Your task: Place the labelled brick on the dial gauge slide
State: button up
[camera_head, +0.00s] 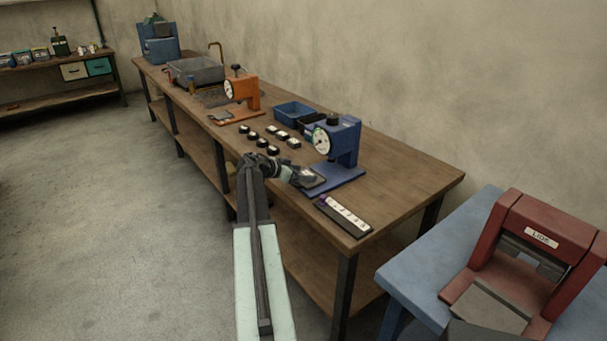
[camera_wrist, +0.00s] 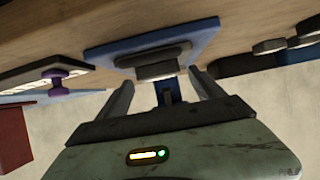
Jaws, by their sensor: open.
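The blue dial gauge (camera_head: 338,140) stands near the front end of the long workbench, its white dial facing left. Its flat blue base (camera_head: 345,177) also shows in the wrist view (camera_wrist: 195,38). A small grey block (camera_wrist: 157,71) is at that base, between my spread fingers. My gripper (camera_head: 304,178) is open at the front left of the gauge. In the wrist view its fingers (camera_wrist: 160,80) stand on either side of the block, with gaps showing.
A dark strip with white marked tiles (camera_head: 345,215) and a purple knob lies right of the gauge. Several small black pieces (camera_head: 273,150) with pale tops lie left. An orange gauge (camera_head: 245,92) and blue tray (camera_head: 293,114) stand farther back. A red machine (camera_head: 540,235) stands on a blue table.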

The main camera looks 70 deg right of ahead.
jog(key=p+v, duration=0.4)
jog(key=v, duration=0.7)
jog(key=w+a+f+n+t+y, duration=0.1)
jog(key=w+a+f+n+t, duration=0.2)
jog(key=w+a, duration=0.6)
jog(key=w+a+f+n+t+y, duration=0.1)
jog(key=w+a+f+n+y, duration=0.3)
jog(key=a, duration=0.9)
jog(key=w+a+f+n+t+h, duration=0.15)
jog(key=w+a+n, duration=0.45)
jog(key=a, duration=0.6)
jog(key=a+f+n+y, duration=0.1)
jog(key=a+n, duration=0.3)
jog(key=a, duration=0.8)
jog(key=w+a+f+n+t+y, duration=0.1)
jog(key=a+n+y, duration=0.2)
jog(key=a, duration=0.9)
jog(key=a+f+n+y, duration=0.2)
jog(key=a+n+y, duration=0.1)
jog(key=a, duration=1)
jog(key=shift+n, duration=0.8)
